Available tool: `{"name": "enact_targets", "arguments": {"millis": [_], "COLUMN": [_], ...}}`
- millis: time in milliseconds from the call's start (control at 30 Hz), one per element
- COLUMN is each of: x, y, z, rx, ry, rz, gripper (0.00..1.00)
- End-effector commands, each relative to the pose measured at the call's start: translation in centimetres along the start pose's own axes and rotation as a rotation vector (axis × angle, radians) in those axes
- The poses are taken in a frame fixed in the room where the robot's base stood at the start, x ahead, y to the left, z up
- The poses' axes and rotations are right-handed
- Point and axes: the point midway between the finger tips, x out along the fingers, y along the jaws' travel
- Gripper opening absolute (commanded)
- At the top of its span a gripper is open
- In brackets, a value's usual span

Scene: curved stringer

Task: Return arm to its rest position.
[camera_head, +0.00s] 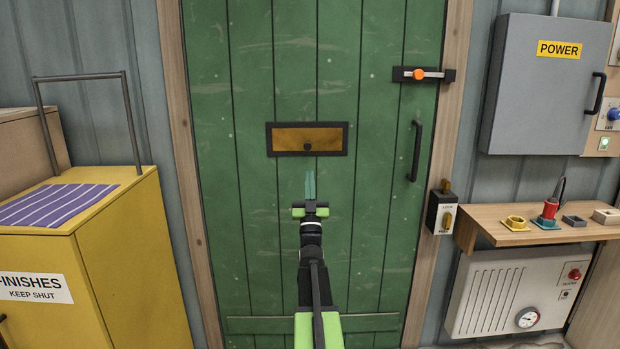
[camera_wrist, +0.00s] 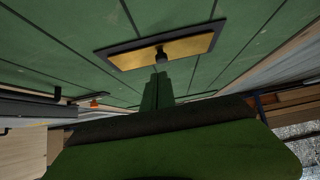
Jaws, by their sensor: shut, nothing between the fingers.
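My gripper (camera_head: 310,186) is shut and empty, with its teal fingers together and pointing up toward the green door. It is extended in front of the green door (camera_head: 340,230), just below a brass flap (camera_head: 300,139) in a dark frame with a small dark knob. In the wrist view the gripper fingers (camera_wrist: 157,90) end close below the knob of the brass flap (camera_wrist: 165,50). I cannot tell whether the fingertips touch the knob. My arm reaches forward from the bottom centre of the head view.
A yellow cabinet (camera_head: 135,265) with a handle frame stands at left. At right are a grey power box (camera_head: 545,90), a wooden shelf (camera_head: 490,230) with small items, and a heater (camera_head: 515,290). The door has a slide bolt (camera_head: 425,74) and a dark handle (camera_head: 415,150).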

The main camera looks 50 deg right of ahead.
Motion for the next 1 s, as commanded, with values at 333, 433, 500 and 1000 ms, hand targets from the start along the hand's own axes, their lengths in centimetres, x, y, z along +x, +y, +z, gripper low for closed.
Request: {"name": "enact_targets", "arguments": {"millis": [333, 433, 500, 1000], "x": [-3.5, -3.4, -3.4, -16.5], "y": [-0.1, -0.1, -0.1, -25.4], "z": [1.9, 1.8, 1.8, 12.9], "rx": [0.0, 0.0, 0.0, 0.129], "ry": [0.001, 0.001, 0.001, -0.8], "rz": [-0.001, -0.001, -0.001, -0.296], "gripper": [0.0, 0.0, 0.0, 0.0]}}
